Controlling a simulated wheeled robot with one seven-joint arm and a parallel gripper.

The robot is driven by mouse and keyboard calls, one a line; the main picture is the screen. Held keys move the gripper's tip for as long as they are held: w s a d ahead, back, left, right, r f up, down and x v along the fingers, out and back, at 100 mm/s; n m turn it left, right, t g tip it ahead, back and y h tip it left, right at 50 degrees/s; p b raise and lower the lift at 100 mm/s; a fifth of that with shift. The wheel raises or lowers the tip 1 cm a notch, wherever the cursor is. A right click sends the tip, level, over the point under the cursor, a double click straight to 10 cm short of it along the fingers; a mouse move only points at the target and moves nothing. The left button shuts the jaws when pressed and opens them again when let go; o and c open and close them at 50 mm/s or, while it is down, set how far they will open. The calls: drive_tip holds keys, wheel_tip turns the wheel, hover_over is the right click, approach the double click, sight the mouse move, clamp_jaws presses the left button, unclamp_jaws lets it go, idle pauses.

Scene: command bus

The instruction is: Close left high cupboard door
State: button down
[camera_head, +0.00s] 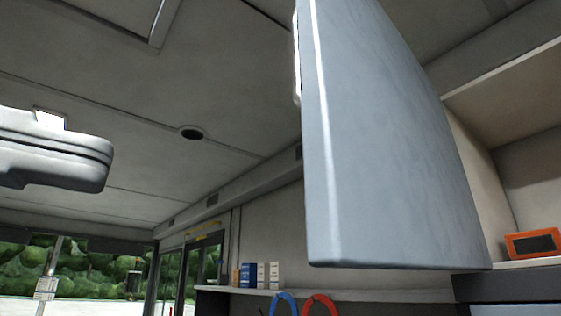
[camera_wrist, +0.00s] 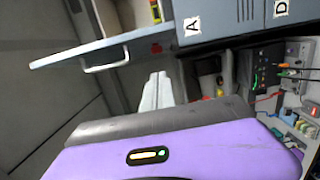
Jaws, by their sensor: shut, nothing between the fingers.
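The left high cupboard door (camera_head: 385,150) is a grey-blue panel standing open, large in the head view. A strip of its pale handle (camera_head: 297,75) shows at its left edge. In the wrist view the open door (camera_wrist: 150,37) is seen nearly edge-on, with its white handle (camera_wrist: 105,64) below it. The open cupboard's interior (camera_wrist: 118,14) shows behind. My gripper (camera_wrist: 157,88) has its pale fingers together and empty, below the door and right of the handle in the picture, apparently not touching either. I cannot make out my gripper in the head view.
An orange device (camera_head: 535,244) sits on the cupboard shelf. Grey cupboard fronts marked A (camera_wrist: 220,22) and D (camera_wrist: 284,10) are beside the open one. Cluttered equipment (camera_wrist: 285,85) lies at right. Small boxes (camera_head: 262,274) and blue and red loops (camera_head: 320,304) are below the door.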

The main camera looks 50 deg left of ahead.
drive_tip(key=w+d+p, duration=0.5)
drive_tip(key=w, duration=0.5)
drive_tip(key=shift+d, duration=0.4)
drive_tip(key=shift+s+d, duration=0.1)
